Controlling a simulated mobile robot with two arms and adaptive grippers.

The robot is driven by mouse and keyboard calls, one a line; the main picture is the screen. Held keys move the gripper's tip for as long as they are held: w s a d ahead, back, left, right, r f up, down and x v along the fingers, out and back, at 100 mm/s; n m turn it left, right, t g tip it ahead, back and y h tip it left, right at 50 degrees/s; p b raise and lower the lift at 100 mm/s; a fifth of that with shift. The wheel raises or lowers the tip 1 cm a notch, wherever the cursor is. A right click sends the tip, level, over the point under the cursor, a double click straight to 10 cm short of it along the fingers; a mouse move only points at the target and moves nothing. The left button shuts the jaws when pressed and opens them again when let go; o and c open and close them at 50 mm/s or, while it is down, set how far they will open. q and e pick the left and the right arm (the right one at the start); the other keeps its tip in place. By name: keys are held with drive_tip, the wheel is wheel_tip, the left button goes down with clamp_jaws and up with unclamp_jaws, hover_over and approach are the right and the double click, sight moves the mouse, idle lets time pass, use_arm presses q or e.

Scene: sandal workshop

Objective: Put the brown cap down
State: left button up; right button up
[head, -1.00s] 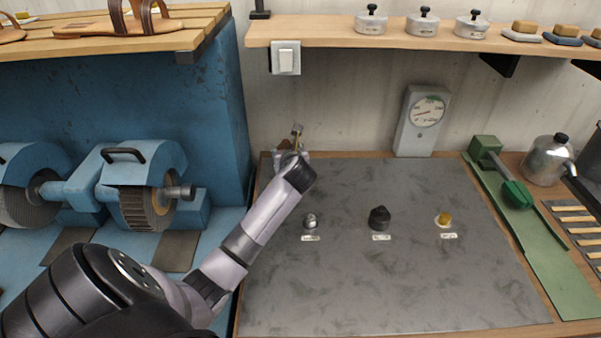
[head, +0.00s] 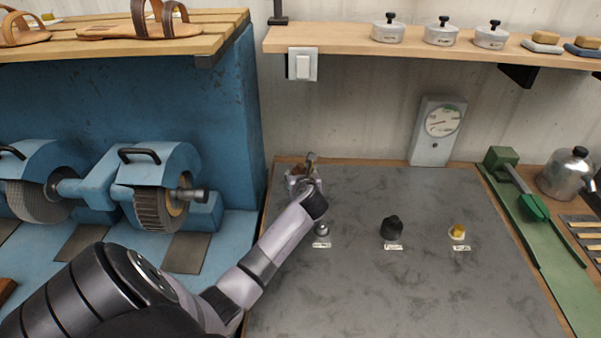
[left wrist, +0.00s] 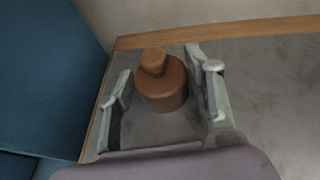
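The brown cap (left wrist: 164,84), a wide round base with a smaller knob on top, shows in the left wrist view at the back left corner of the grey mat (head: 400,290). It looks upright, or nearly so. My left gripper (left wrist: 160,75) has its two fingers spread apart, one on each side of the cap. A narrow gap shows on the left side; I cannot tell whether the right finger touches it. In the head view my left gripper (head: 305,172) is low over that corner and mostly hides the cap. My right gripper is not in view.
A silver knob (head: 321,229), a black cap (head: 391,228) and a yellow piece (head: 458,232) stand by labels on the mat. A dial gauge (head: 437,130) stands behind. A blue grinding machine (head: 160,190) is at the left. The front of the mat is clear.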

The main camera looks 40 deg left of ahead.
use_arm(q)
drive_tip(key=o, duration=0.3)
drive_tip(key=shift+r, duration=0.1)
drive_tip(key=v, duration=1.2)
